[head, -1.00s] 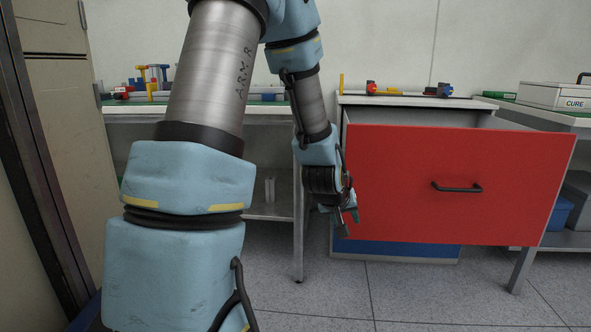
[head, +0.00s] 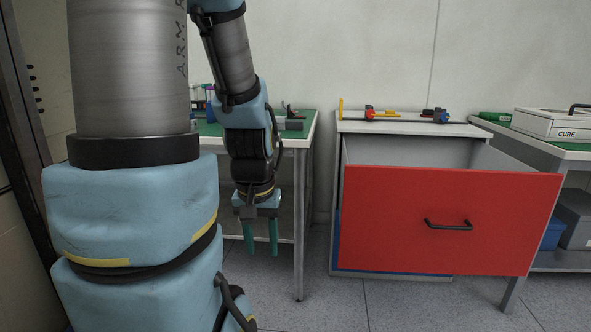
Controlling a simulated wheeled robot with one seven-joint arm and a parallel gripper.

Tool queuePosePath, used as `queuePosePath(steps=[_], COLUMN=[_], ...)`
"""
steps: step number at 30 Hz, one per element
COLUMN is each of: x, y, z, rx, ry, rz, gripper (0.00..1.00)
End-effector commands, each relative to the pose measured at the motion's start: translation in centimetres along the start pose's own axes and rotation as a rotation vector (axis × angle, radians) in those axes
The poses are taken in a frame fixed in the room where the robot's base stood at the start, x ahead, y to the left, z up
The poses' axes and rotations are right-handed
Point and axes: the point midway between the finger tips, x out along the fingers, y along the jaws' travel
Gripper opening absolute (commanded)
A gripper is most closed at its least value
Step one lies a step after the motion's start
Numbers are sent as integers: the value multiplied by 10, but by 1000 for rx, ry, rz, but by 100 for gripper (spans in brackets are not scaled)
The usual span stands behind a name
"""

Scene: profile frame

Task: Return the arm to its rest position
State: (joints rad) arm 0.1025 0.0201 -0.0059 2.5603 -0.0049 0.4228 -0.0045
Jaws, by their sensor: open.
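My arm rises at the left of the head view and bends down so that my gripper (head: 261,238) hangs with its two green fingers pointing at the floor. The fingers are apart and nothing is between them. My gripper is left of the red drawer front (head: 440,215) and in front of the left workbench (head: 306,130), clear of the drawer handle (head: 448,225). Part of the bench is hidden behind my arm.
The red drawer stands pulled out of its cabinet (head: 405,128), with clamps and tools (head: 400,115) on top. A white case (head: 552,122) sits on the right bench. Grey tiled floor (head: 335,305) is free between the left bench and the drawer.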

Motion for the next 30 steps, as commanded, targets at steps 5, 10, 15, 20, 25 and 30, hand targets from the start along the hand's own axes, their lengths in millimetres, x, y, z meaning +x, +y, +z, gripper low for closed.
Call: queuePosePath(steps=[5, 10, 15, 20, 25, 30], x=[-76, -129, -180, -211, -222, -221], y=[0, 1, 1, 1, 1, 1], z=[-11, -18, -25, -30, -31, -31], rx=[0, 0, 0, 0, 0, 0], ry=[0, 1, 1, 0, 0, 1], rz=[0, 0, 0, 0, 0, 0], gripper=[45, 45, 45, 45, 45, 45])
